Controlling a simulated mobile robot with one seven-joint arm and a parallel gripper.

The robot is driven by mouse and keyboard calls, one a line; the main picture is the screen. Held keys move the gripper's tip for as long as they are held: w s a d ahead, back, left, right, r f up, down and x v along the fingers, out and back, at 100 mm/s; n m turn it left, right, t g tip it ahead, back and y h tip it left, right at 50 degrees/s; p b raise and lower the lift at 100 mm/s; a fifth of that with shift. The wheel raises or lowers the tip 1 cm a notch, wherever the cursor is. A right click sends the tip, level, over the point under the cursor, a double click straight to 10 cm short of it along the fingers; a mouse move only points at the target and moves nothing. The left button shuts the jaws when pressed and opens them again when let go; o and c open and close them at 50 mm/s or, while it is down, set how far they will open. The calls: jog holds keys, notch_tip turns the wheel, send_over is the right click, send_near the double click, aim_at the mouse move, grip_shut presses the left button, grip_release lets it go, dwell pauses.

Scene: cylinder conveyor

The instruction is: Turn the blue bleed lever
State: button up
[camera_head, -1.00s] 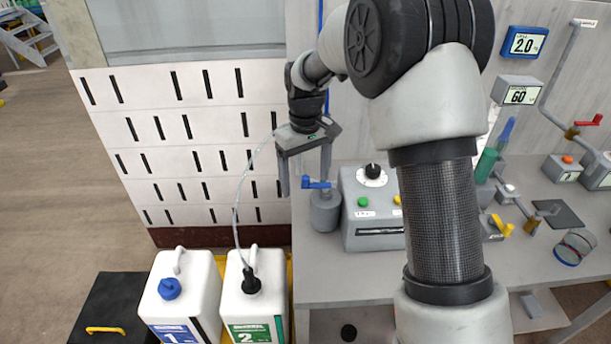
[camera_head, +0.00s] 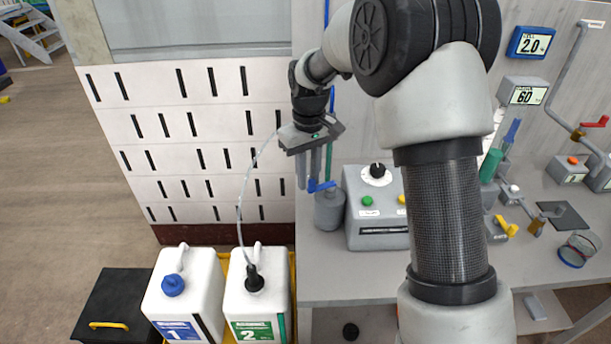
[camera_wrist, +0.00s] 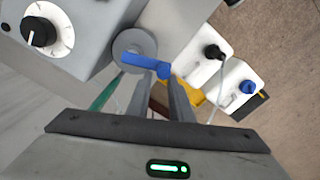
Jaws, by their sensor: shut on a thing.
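The blue bleed lever (camera_head: 321,186) sits on top of a grey cylinder (camera_head: 329,211) at the left end of the bench. It also shows in the wrist view (camera_wrist: 139,63), lying across the cylinder's round top. My gripper (camera_head: 312,183) points down at the lever's left end, with its fingers close together. In the wrist view the fingertips (camera_wrist: 161,82) are at the lever's rounded end, and my gripper is shut on that end. The exact contact is partly hidden by the fingers.
A grey box with a dial (camera_head: 377,172) and green and yellow buttons stands just right of the cylinder. My arm covers the bench middle.

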jog(key=shift+o, duration=0.7)
jog(key=shift+w+d, duration=0.1)
jog(key=shift+d, duration=0.4)
jog(key=shift+s+d, duration=0.25)
jog(key=shift+s, duration=0.15)
jog(key=shift+s+d, duration=0.2)
jog(key=shift+s, duration=0.05)
grip_shut()
jog(key=shift+a, duration=0.2)
jog(key=shift+d, duration=0.1)
